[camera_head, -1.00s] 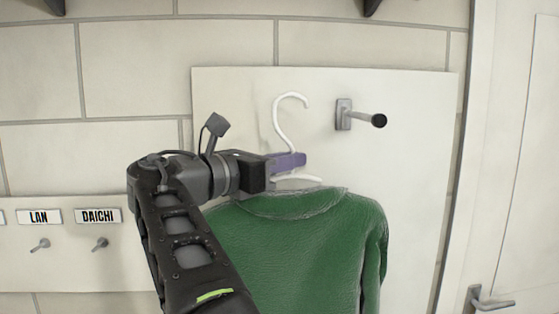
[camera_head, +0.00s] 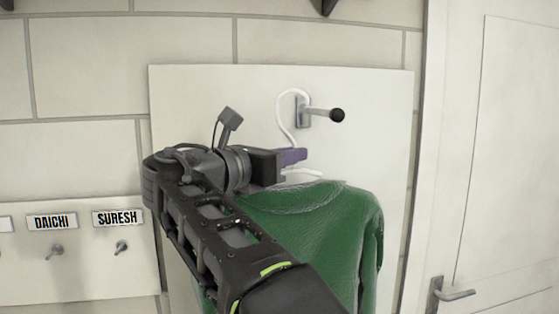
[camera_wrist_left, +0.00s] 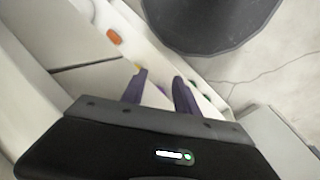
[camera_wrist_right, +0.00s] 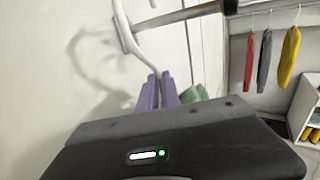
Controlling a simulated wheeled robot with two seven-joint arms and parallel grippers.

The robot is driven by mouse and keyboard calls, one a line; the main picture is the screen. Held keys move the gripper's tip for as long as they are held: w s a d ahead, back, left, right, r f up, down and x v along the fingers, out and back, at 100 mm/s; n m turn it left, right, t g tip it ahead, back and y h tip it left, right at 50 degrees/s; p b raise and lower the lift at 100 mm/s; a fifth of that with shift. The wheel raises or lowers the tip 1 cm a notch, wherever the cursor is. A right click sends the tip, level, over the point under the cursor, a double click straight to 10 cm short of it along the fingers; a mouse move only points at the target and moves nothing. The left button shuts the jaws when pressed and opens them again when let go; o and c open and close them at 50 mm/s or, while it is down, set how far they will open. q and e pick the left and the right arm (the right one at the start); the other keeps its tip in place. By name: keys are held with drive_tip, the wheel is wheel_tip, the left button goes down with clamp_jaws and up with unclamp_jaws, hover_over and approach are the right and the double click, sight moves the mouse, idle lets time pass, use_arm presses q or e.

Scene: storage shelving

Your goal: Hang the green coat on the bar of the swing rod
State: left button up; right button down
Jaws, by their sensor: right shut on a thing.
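The green coat (camera_head: 330,225) hangs from a white hanger, whose hook (camera_head: 279,108) points up in the head view. My right gripper (camera_head: 294,156) is shut on the hanger's neck, just above the coat collar. The swing rod (camera_head: 325,114) is a short grey bar with a black end cap, sticking out from a wall plate. The hook's top overlaps the rod's mount in the picture; I cannot tell whether they touch. The right wrist view shows the hook (camera_wrist_right: 140,50) near the rod (camera_wrist_right: 185,14). My left gripper (camera_wrist_left: 160,78) is open and empty.
A white board (camera_head: 220,90) backs the rod on the tiled wall. Name-tagged pegs (camera_head: 121,246) are at lower left. A door with a handle (camera_head: 450,292) is at right. The right wrist view shows red, grey and yellow garments (camera_wrist_right: 288,58) hanging behind.

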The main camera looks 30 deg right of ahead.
sight(318, 183)
drive_tip(key=shift+s+d+b, duration=0.2)
drive_tip(key=shift+s+d, duration=0.05)
drive_tip(key=shift+d, duration=0.55)
drive_tip(key=shift+s+d+b, duration=0.25)
drive_tip(key=shift+s+d, duration=0.05)
drive_tip(key=shift+d, duration=0.55)
drive_tip(key=shift+s+d+b, duration=0.2)
drive_tip(key=shift+s+d, duration=0.05)
drive_tip(key=shift+d, duration=0.55)
drive_tip(key=shift+d+f+b, duration=0.1)
drive_tip(key=shift+f+b, duration=0.85)
drive_tip(key=shift+b, duration=0.2)
